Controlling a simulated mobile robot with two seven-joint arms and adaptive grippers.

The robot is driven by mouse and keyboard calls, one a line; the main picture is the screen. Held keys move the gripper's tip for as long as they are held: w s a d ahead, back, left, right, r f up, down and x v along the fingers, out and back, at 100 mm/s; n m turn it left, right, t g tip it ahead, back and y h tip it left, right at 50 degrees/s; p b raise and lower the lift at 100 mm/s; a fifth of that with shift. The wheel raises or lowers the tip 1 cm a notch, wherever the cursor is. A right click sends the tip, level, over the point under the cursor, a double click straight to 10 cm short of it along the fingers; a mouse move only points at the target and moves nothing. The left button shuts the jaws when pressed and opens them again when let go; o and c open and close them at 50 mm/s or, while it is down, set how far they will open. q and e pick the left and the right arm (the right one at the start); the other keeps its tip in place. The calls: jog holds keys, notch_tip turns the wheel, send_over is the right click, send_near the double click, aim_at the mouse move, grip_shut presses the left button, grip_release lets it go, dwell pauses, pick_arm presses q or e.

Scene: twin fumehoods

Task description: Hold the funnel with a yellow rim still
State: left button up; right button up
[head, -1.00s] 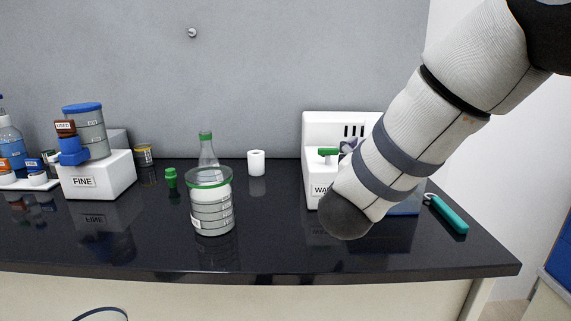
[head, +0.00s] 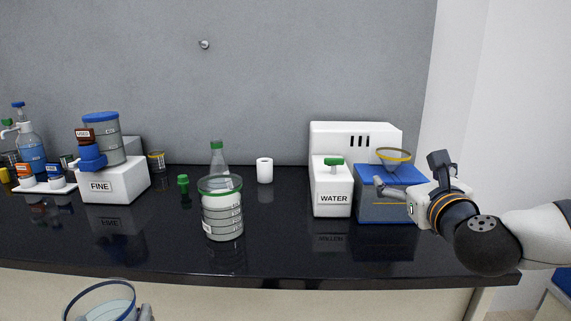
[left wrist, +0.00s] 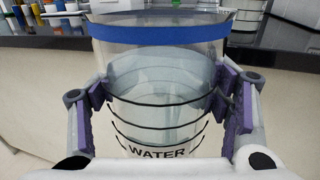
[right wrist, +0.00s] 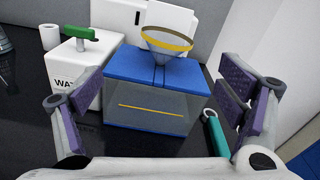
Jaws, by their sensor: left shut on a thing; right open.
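The funnel with a yellow rim (head: 393,154) sits on top of a blue-lidded box (head: 378,207) at the right of the bench. It also shows in the right wrist view (right wrist: 168,40), upright over the blue lid. My right gripper (head: 418,180) is open and empty at the box's right side; the funnel is ahead of its fingers, not between them. My left gripper (left wrist: 160,95) is shut on a clear beaker (left wrist: 150,75) with a blue rim, marked WATER. The beaker holds clear liquid and is in front of the bench, low in the head view (head: 105,300).
A white WATER dispenser (head: 332,190) with a green tap stands left of the box. A green-rimmed beaker (head: 222,215) is on the front bench. A teal-handled tool (right wrist: 215,133) lies right of the box. The FINE stand (head: 112,182) is at the left.

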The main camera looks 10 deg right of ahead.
aim_at(399, 161)
pick_arm(q)
jog(key=shift+r, duration=0.3)
jog(key=shift+g, duration=0.4)
notch_tip(399, 161, down, 4)
jog(key=shift+f+b, duration=0.1)
jog(key=shift+b, duration=0.55)
pick_arm(e)
jog(key=w+d+m, duration=0.1)
jog(key=w, duration=0.2)
jog(key=w+d, duration=0.1)
jog(key=w, duration=0.2)
jog(key=w+d+m, duration=0.1)
jog(key=w, duration=0.3)
jog(key=shift+r+m+t, duration=0.2)
jog(key=shift+m+t, duration=0.1)
jog(key=shift+w+d+r, duration=0.1)
jog(key=shift+w+r, duration=0.15)
jog(key=shift+w, duration=0.25)
jog(key=shift+c, duration=0.3)
jog(key=c, duration=1.3)
jog(key=shift+o, duration=0.2)
